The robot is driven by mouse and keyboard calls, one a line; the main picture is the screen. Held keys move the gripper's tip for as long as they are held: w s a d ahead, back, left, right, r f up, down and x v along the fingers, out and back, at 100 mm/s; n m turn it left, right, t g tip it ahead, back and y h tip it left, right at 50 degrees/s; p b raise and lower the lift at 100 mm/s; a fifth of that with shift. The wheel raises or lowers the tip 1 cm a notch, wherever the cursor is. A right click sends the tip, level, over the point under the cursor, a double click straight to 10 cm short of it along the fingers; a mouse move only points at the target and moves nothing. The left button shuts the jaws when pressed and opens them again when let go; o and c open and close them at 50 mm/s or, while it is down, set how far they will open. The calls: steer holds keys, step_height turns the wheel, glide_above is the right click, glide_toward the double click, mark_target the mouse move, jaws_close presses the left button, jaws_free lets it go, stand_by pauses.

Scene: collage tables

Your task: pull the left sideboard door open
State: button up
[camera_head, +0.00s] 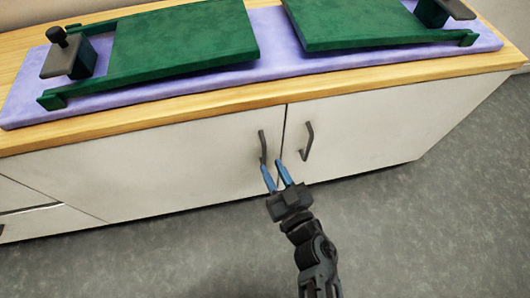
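The left sideboard door (180,165) is a white panel left of the dark centre seam, and it looks closed. Its dark upright handle (262,146) is near that seam. My gripper (272,165) reaches up from below, with two blue fingers spread apart. The left fingertip overlaps the handle's lower end in the picture, and the right fingertip lies near the seam. I cannot tell whether the fingers touch the handle or stand in front of it. Nothing is seen held between them.
The right door (370,128) is closed, with its own handle (308,142). Drawers (35,200) are at the far left. Green boards (185,38) with clamps lie on a purple mat (270,72) on the wooden top. Grey floor (420,230) in front is clear.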

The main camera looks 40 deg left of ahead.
mark_target(265, 154)
steer(key=b+x, duration=0.2)
steer(key=x, duration=0.3)
steer(key=shift+f, duration=0.15)
steer(key=shift+w+a+b, duration=0.3)
steer(key=shift+w+a, duration=0.05)
steer(key=shift+a, duration=0.1)
jaws_close()
